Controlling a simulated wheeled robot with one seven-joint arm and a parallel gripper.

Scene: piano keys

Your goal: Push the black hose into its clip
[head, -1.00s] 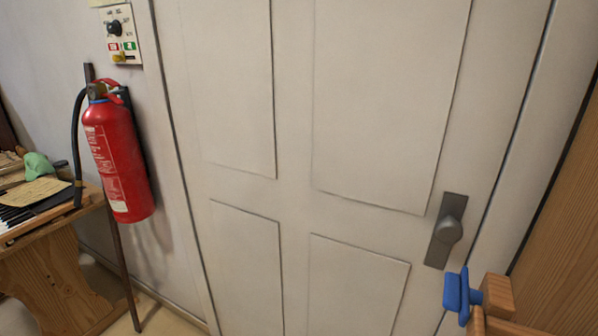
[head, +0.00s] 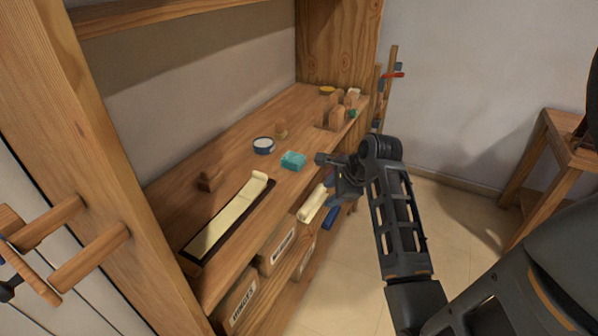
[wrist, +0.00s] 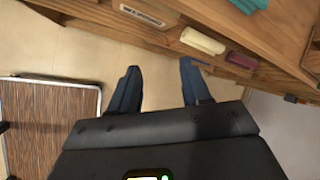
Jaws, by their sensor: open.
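The black hose and its clip are in neither current view. A second ago the head view showed a black hose curving down the left side of a red fire extinguisher on the wall; I could not make out the clip. My gripper (wrist: 160,84) is open and empty in the wrist view. Its two dark blue-grey fingers are apart, with tan floor between them. In the head view my arm reaches in from the lower right to beside the bench's front edge; the fingers are hard to make out there.
A wooden bench (head: 228,153) holds a cream strip (head: 228,218), a teal block (head: 293,160) and a round tin (head: 263,145). Boxes (head: 237,300) sit below. A wooden stand (head: 560,135) is at the right. The floor (head: 440,215) between is clear. A brown slatted panel (wrist: 50,125) lies lower left.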

